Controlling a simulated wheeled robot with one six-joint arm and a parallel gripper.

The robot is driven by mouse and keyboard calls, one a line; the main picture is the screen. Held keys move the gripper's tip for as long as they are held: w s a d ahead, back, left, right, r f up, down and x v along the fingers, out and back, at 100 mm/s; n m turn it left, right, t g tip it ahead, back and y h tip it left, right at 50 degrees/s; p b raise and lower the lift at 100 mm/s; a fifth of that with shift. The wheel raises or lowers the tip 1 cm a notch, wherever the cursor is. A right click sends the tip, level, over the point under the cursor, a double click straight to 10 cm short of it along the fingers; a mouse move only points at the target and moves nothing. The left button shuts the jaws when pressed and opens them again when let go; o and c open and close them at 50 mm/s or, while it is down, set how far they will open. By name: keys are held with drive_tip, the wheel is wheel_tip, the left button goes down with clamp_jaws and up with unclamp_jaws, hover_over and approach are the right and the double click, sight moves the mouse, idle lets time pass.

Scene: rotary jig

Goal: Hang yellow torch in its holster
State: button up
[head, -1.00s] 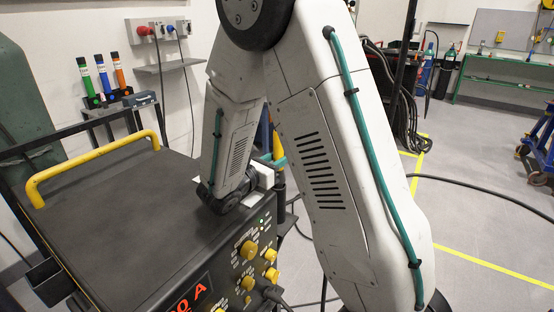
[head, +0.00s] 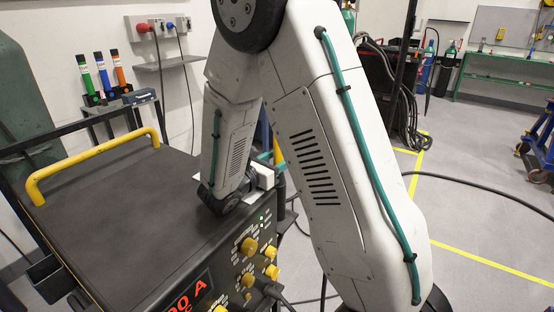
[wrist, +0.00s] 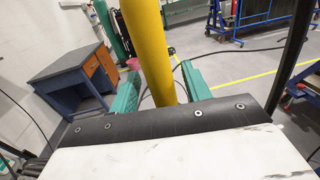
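The yellow torch (wrist: 148,45) rises between the two teal fingers of my gripper (wrist: 163,92) in the wrist view, leaning slightly. A narrow gap shows on each side of it, so my gripper looks open around it. In the head view a small part of the yellow torch (head: 278,152) shows beyond my arm, with a teal finger of my gripper (head: 273,166) beside it. A dark upright tube (head: 281,187) is directly below the yellow part, at the machine's far right side; it may be the holster. My arm hides much of this area, and the torch's lower end is not clear.
The black welding machine (head: 120,215) with a yellow handle (head: 92,165) and yellow knobs fills the lower left. Several coloured tubes (head: 103,75) stand in a rack by the wall. A blue workbench (wrist: 75,82) is at left in the wrist view.

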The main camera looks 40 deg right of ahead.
drive_tip(key=v, duration=0.7)
drive_tip(key=shift+a, duration=0.4)
drive_tip(key=s+d+r+m+g+y, duration=0.1)
drive_tip(key=s+r+m+g+y, duration=0.25)
drive_tip(key=s+m, duration=0.35)
drive_tip(key=s+d+r+m+g+y, duration=0.25)
drive_tip(key=s+m+g, duration=0.2)
drive_tip(key=s, duration=0.35)
drive_tip(key=s+a+r+m+t+y, duration=0.1)
drive_tip(key=s+a+m+t+y, duration=0.1)
drive_tip(key=s+a+m+y, duration=0.2)
drive_tip(key=s+a+r+m+t+y, duration=0.2)
drive_tip(key=s+a+m+t+y, duration=0.1)
drive_tip(key=s+a+m+y, duration=0.2)
drive_tip(key=shift+s+a+r+y, duration=0.3)
drive_tip(key=shift+s+a+y, duration=0.45)
drive_tip(key=shift+a+y, duration=0.65)
